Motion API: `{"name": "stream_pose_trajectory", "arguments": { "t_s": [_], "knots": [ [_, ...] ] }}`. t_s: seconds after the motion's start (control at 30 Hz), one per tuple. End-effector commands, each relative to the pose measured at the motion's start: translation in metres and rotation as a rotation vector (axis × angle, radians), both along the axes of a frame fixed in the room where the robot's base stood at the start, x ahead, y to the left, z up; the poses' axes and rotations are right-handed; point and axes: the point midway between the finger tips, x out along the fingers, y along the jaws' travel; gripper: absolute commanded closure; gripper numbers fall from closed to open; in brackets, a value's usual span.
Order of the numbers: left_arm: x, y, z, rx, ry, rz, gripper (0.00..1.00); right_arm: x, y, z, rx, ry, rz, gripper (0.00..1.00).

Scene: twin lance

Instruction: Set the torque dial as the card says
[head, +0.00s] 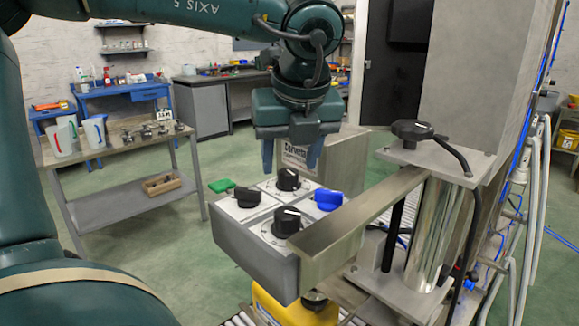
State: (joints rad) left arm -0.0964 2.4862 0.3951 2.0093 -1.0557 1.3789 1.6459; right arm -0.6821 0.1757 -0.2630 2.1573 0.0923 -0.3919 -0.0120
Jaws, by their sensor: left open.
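A grey box (245,248) carries several dials on its light top panel. A black dial (289,180) is at the back, a blue dial (328,199) at the right, a black dial (286,222) at the front and a smaller black dial (244,197) at the left. I cannot tell which is the torque dial. A white card (298,154) with print stands behind the box, partly hidden by my gripper; its setting is unreadable. My left gripper (291,160) points down, open and empty, above the back black dial, apart from it. My right gripper is out of view.
A metal bar (360,215) runs along the box's right side to a machine with a black knob (412,130) on top. A green piece (221,185) sits at the box's left edge. A yellow container (290,308) is below. A table with jugs (93,132) stands back left.

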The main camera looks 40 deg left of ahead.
Motion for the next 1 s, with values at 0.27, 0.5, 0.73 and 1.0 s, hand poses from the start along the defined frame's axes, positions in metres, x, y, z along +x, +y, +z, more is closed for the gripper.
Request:
{"name": "stream_pose_trajectory", "arguments": {
  "t_s": [0.27,0.5,0.73,1.0],
  "knots": [
    [0.005,0.008,-0.024,0.0,0.002,-0.001,0.48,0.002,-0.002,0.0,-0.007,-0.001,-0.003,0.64],
    [0.006,0.009,-0.026,0.0,0.0,0.0,0.48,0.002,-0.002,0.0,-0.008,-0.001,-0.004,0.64],
    [0.006,0.009,-0.025,0.0,0.0,0.0,0.63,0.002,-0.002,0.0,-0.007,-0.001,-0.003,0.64],
    [0.006,0.009,-0.025,0.0,0.0,0.0,0.85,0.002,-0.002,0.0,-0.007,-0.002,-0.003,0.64]
  ]
}}
